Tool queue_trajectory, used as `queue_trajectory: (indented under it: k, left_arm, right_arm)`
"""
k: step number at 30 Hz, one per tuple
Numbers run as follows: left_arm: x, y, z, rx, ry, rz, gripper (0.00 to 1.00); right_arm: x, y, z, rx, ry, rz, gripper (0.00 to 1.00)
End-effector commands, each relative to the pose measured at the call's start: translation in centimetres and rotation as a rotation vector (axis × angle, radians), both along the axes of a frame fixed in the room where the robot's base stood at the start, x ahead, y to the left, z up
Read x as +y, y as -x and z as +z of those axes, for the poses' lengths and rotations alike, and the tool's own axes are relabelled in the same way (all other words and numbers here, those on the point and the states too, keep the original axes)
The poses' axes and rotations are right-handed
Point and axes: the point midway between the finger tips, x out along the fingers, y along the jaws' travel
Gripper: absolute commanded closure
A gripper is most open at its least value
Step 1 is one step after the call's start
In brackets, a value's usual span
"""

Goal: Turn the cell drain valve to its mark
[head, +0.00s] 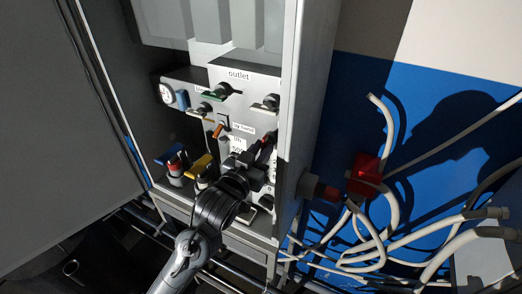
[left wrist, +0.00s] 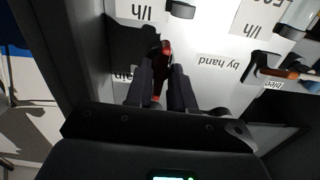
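My left gripper (head: 262,165) reaches into the open cabinet from below, at the lower right of its valve panel. In the left wrist view its two dark fingers (left wrist: 163,75) stand on either side of a narrow red handle (left wrist: 166,47). The handle's far end shows beyond the fingertips, and a bit of red shows between the fingers. I cannot tell whether the fingers press on it. A "by hand" label (left wrist: 218,66) is to its right. My right gripper is not in view.
The cabinet's right wall (head: 297,120) is close. White hoses (head: 385,215) lie outside, right.

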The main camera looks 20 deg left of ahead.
Motion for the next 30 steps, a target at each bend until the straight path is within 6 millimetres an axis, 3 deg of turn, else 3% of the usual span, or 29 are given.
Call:
queue_trajectory:
  k: [1,4,20,21,26,30]
  left_arm:
    - [0.0,0.01,0.0,0.0,0.0,0.0,0.85]
    - [0.0,0.01,0.0,0.0,0.0,0.0,1.0]
    - [0.02,0.0,0.01,0.007,0.07,0.0,1.0]
    - [0.02,0.0,0.01,0.007,0.07,0.0,0.88]
    - [0.02,0.0,0.01,0.007,0.069,0.0,0.64]
    - [0.02,0.0,0.01,0.007,0.069,0.0,0.64]
  right_arm:
    - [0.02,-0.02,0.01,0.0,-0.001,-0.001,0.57]
    - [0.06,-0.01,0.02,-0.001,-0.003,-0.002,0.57]
    - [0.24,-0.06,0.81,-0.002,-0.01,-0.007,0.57]
    - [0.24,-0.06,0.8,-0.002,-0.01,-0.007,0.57]
    - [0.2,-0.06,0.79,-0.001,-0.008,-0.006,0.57]
    - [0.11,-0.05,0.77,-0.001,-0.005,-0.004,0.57]
